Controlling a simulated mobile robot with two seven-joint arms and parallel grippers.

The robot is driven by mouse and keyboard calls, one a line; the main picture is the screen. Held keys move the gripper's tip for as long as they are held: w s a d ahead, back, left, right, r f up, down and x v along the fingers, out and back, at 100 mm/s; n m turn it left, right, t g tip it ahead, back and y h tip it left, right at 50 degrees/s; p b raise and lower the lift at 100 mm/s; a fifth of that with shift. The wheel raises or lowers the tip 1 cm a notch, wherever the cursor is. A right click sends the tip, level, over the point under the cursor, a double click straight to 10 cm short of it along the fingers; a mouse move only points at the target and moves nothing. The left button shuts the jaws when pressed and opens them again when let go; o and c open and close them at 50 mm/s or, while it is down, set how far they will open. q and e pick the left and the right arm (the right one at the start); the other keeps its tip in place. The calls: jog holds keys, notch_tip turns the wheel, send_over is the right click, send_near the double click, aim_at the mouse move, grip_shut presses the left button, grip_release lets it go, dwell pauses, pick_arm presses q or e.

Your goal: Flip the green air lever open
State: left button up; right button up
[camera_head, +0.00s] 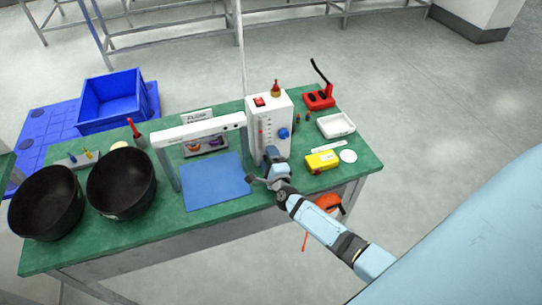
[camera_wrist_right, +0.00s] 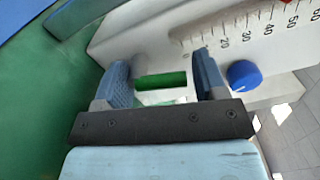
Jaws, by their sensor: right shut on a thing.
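The green air lever (camera_wrist_right: 162,81) shows as a short green bar between the two fingers of my right gripper (camera_wrist_right: 163,72) in the right wrist view. My left gripper is not in view.
A blue knob (camera_head: 284,133) sticks out of the box beside my right gripper. A blue mat (camera_head: 215,182) lies left, under a white frame (camera_head: 198,130). A yellow device (camera_head: 321,161) and a white tray (camera_head: 336,125) stand right. Black bowls (camera_head: 121,184) stand at the left.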

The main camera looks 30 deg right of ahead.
jog(key=shift+w+a+r+n+p, duration=0.1)
jog(key=shift+n+p, duration=0.1)
jog(key=shift+n, duration=0.45)
jog(key=shift+a+r+n+p, duration=0.1)
jog(key=shift+n+p, duration=0.1)
jog(key=shift+n, duration=0.45)
jog(key=o, duration=0.9)
jog(key=shift+c, duration=0.2)
jog(key=shift+f, duration=0.1)
jog(key=shift+a, duration=0.1)
jog(key=shift+s, duration=0.3)
jog(key=b+v, duration=0.1)
jog(key=v, duration=1.2)
jog(key=shift+a, duration=0.15)
